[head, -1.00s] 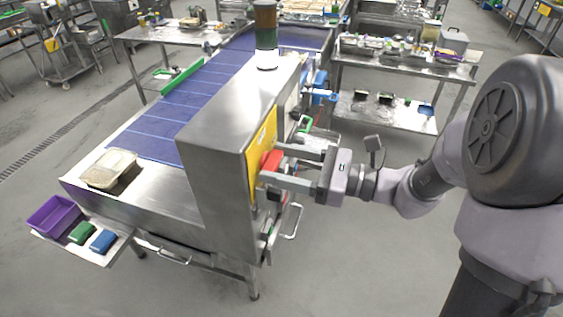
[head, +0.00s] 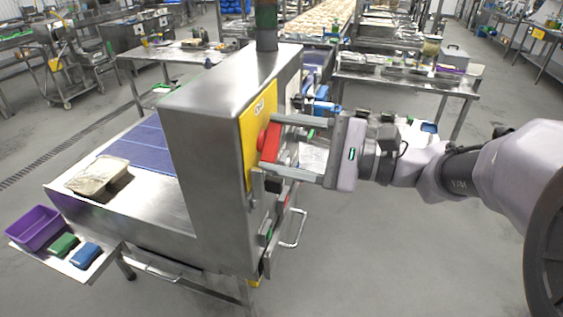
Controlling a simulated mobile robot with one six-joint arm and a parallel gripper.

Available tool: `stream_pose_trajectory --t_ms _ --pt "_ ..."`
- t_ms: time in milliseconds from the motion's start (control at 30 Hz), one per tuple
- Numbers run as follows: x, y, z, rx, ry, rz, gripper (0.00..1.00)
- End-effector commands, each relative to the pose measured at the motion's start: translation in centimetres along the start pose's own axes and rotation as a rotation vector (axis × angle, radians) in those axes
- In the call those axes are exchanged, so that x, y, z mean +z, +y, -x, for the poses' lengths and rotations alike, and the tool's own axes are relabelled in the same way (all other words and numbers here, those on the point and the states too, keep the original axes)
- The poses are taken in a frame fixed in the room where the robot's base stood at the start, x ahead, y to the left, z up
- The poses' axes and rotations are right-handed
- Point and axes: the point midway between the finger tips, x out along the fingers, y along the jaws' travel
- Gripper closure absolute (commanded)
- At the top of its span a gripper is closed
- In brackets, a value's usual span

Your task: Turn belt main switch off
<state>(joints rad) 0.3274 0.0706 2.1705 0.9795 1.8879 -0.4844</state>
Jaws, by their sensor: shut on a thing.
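The belt main switch (head: 271,142) is a red handle on a yellow plate (head: 247,170), on the right side of the steel cabinet (head: 205,130) in the head view. My gripper (head: 270,145) reaches in from the right with one finger above and one below the red handle. It is shut on the handle. The finger tips lie close to the yellow plate, and part of the handle is hidden by the lower finger. The handle appears upright, slightly tilted.
The blue belt (head: 138,147) runs behind the cabinet, with a filled tray (head: 97,177) at its near end. A purple bin (head: 35,229), a green block (head: 64,246) and a blue block (head: 86,256) sit on a side shelf. A steel table (head: 405,78) stands behind my arm.

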Motion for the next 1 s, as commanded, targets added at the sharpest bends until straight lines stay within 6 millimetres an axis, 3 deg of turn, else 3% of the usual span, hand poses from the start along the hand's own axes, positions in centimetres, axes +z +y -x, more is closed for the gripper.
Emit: stream_pose_trajectory --t_ms 600,1000 --pt "-0.57 0.73 0.01 0.001 0.001 0.554 0.77" --pt "-0.38 0.51 0.01 0.001 0.001 0.758 0.77"
